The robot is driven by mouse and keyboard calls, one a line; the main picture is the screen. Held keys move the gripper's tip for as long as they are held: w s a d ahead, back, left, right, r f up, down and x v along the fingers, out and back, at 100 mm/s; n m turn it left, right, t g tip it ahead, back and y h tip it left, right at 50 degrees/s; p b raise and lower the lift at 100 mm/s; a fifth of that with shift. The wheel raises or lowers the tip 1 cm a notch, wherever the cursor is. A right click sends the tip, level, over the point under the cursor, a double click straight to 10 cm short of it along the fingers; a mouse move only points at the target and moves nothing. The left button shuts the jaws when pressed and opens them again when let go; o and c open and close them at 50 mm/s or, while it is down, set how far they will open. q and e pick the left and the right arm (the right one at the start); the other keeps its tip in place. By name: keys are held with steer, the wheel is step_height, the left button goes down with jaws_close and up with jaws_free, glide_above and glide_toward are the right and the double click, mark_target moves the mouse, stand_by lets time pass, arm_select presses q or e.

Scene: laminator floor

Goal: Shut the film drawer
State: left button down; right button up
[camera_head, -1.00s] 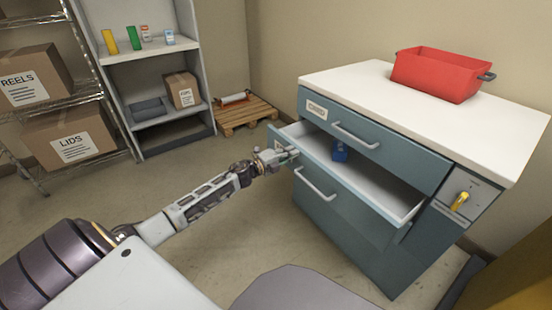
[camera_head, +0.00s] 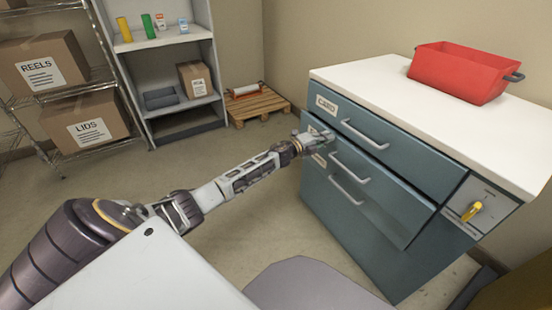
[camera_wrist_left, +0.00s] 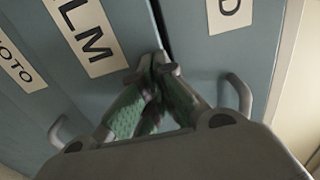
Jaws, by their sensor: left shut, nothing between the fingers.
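The film drawer (camera_head: 375,190) is the middle drawer of the teal cabinet, under the drawer labelled CARD (camera_head: 395,150). Its front stands slightly proud of the cabinet, and the inside no longer shows. In the left wrist view its label (camera_wrist_left: 85,35) reads "LM", partly cut off. My left gripper (camera_head: 316,136) is shut and empty at the left end of the drawer front. In the left wrist view its fingertips (camera_wrist_left: 158,64) are together at the front's upper edge, seemingly touching it. My right gripper is not in view.
A red bin (camera_head: 460,75) stands on the white cabinet top (camera_head: 385,85). A yellow handle (camera_head: 471,211) sits on a panel at the cabinet's right. Shelves with boxes and a wooden pallet (camera_head: 258,104) are behind. The floor left of the cabinet is clear.

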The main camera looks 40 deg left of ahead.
arm_select(q)
steer(key=x, duration=0.3)
steer(key=shift+r, duration=0.1)
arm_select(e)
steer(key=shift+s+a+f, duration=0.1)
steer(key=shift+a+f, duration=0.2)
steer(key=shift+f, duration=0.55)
arm_select(q)
steer(key=shift+r, duration=0.1)
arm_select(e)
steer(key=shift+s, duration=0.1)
arm_select(q)
steer(key=shift+a, duration=0.1)
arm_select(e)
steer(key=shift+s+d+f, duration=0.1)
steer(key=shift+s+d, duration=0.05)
